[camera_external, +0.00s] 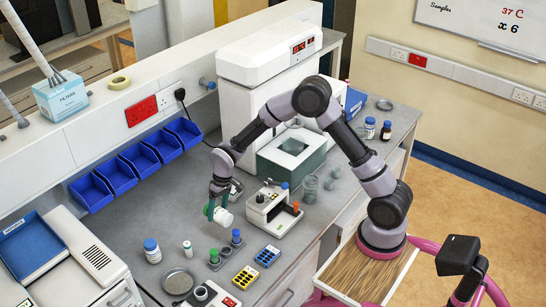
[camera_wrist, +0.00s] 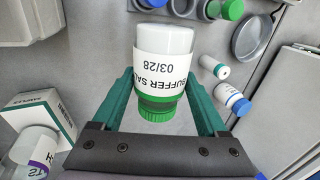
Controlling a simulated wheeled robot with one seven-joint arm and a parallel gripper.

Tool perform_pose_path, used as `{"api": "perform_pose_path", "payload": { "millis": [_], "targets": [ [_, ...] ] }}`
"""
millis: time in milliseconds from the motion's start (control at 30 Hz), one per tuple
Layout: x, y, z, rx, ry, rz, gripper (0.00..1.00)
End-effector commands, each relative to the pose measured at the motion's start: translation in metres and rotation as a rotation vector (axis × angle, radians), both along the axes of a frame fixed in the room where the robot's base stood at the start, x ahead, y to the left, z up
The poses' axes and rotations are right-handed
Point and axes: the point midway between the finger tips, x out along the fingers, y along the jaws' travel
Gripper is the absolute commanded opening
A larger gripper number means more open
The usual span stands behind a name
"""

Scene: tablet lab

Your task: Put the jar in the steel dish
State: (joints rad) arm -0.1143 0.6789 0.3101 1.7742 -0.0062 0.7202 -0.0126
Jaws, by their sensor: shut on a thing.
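My gripper (camera_external: 212,207) is shut on a white jar (camera_external: 224,218) above the grey bench, left of the small white instrument. In the wrist view the gripper (camera_wrist: 163,90) has its teal fingers on either side of the jar (camera_wrist: 163,65), near its green ribbed lid. The jar's label reads "BUFFER SAL…" and "03/28", upside down in that view. A round, shallow metal dish (camera_external: 178,281) lies on the bench near the front left, below and apart from the jar. A round grey dish (camera_wrist: 237,42) also shows at the upper right of the wrist view.
A blue-capped bottle (camera_external: 152,252) and a small white bottle (camera_external: 187,251) stand near the metal dish. Vial racks (camera_external: 268,256), a small white instrument (camera_external: 272,212) and blue bins (camera_external: 140,160) surround the area. Another small dish (camera_external: 384,104) lies at the far right.

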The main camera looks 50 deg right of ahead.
Motion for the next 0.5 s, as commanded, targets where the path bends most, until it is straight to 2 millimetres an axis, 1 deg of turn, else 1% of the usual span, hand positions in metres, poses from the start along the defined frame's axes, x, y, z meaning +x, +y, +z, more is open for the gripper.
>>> {"api": "perform_pose_path", "payload": {
  "millis": [33,67,167,267,300,367,400,500],
  "targets": [
    [0.002,-0.003,0.008,0.000,-0.003,-0.005,0.00],
    [0.003,-0.006,0.012,0.000,-0.002,-0.010,0.00],
    [0.010,-0.030,0.026,0.000,-0.003,-0.041,0.00],
    [0.020,-0.071,0.042,-0.001,-0.004,-0.093,0.00],
    [0.023,-0.090,0.049,-0.002,-0.004,-0.116,0.00],
    [0.027,-0.120,0.060,-0.002,-0.004,-0.155,0.00],
    [0.029,-0.140,0.066,-0.002,-0.003,-0.179,0.00],
    [0.029,-0.186,0.082,-0.002,-0.003,-0.237,0.00]
  ]
}}
